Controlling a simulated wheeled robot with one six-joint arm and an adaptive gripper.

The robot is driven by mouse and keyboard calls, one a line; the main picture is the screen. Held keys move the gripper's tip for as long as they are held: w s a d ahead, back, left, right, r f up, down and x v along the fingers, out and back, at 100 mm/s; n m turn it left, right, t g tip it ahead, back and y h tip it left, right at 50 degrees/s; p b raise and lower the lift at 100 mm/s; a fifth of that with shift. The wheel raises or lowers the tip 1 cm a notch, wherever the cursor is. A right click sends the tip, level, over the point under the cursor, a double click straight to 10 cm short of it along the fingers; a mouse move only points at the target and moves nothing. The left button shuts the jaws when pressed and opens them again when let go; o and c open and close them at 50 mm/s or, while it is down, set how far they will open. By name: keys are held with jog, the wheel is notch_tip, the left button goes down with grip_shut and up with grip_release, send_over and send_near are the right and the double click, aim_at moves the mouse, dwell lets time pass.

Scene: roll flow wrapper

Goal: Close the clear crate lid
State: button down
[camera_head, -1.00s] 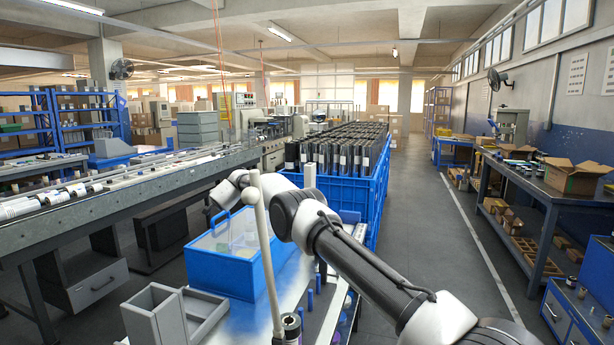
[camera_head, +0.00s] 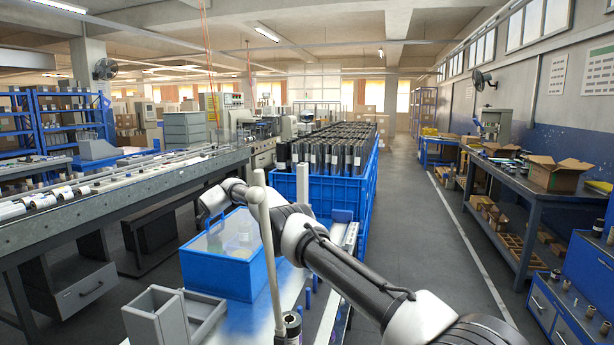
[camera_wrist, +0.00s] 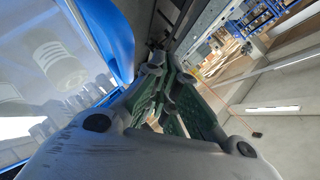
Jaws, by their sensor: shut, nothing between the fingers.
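The blue crate (camera_head: 215,276) stands on a pale bench top in the middle of the head view. Its clear lid (camera_head: 209,240) lies flat, or nearly flat, over the top; I cannot tell whether a small gap remains at the rim. Pale items show dimly through it. My gripper (camera_head: 206,221) is at the crate's far left edge, partly hidden by my wrist. In the wrist view my gripper (camera_wrist: 158,82) is shut and empty, its fingers close beside a blue edge (camera_wrist: 112,35). Whether they touch it is unclear. The clear panel (camera_wrist: 45,55) fills the left of that view.
A grey divided tray (camera_head: 172,316) is at the bench's front left. A pale upright rod (camera_head: 266,245) stands in front of the crate. A large blue bin (camera_head: 322,190) of dark cylinders is behind. A conveyor (camera_head: 120,185) runs along the left; the right aisle is clear.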

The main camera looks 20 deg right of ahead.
jog(key=shift+r, duration=0.1)
jog(key=shift+s+r, duration=0.3)
jog(key=shift+s, duration=0.15)
jog(key=s+d+r+n+g+y, duration=0.1)
jog(key=s+d+r+n+y, duration=0.2)
jog(key=s+r, duration=0.7)
jog(key=s+d+r+n, duration=0.2)
jog(key=s+d+r, duration=0.4)
jog(key=s, duration=0.5)
jog(key=s+d+r+n+g+y, duration=0.1)
jog(key=s+d+r+n+y, duration=0.15)
jog(key=s+r, duration=0.8)
jog(key=s+d+f+n+g+h, duration=0.1)
jog(key=s+d, duration=0.6)
jog(key=s, duration=0.8)
jog(key=s+d+f+n+g+h, duration=0.2)
jog(key=s+d+f, duration=0.4)
jog(key=s, duration=0.9)
jog(key=s+d+f+n+g+h, duration=0.1)
jog(key=s+d+f+g+h, duration=0.2)
jog(key=s+d, duration=0.5)
jog(key=s, duration=0.7)
jog(key=shift+s+d+f+g, duration=0.15)
jog(key=shift+d+f+g, duration=0.25)
jog(key=shift+n+h, duration=0.25)
